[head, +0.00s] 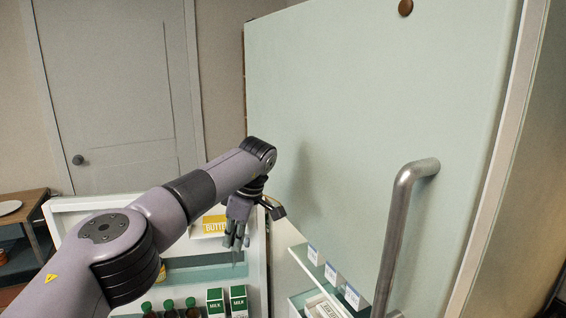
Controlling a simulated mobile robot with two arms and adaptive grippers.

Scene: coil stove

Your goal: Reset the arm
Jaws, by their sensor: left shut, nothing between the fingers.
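My left arm comes in from the lower left and its gripper (238,232) points down. The gripper is shut and empty. It hangs in front of the open fridge door's inner side (88,206), just to the right of the yellow butter box (212,224) in this view. A large pale green door (375,110) stands behind and to the right of the gripper. My right gripper is not in view.
Milk cartons (238,300) and bottles with green caps (169,308) stand in the fridge door below the gripper. A metal handle (392,240) juts out at right. Labelled shelves (330,275) show at lower middle. A grey room door (115,90) stands behind.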

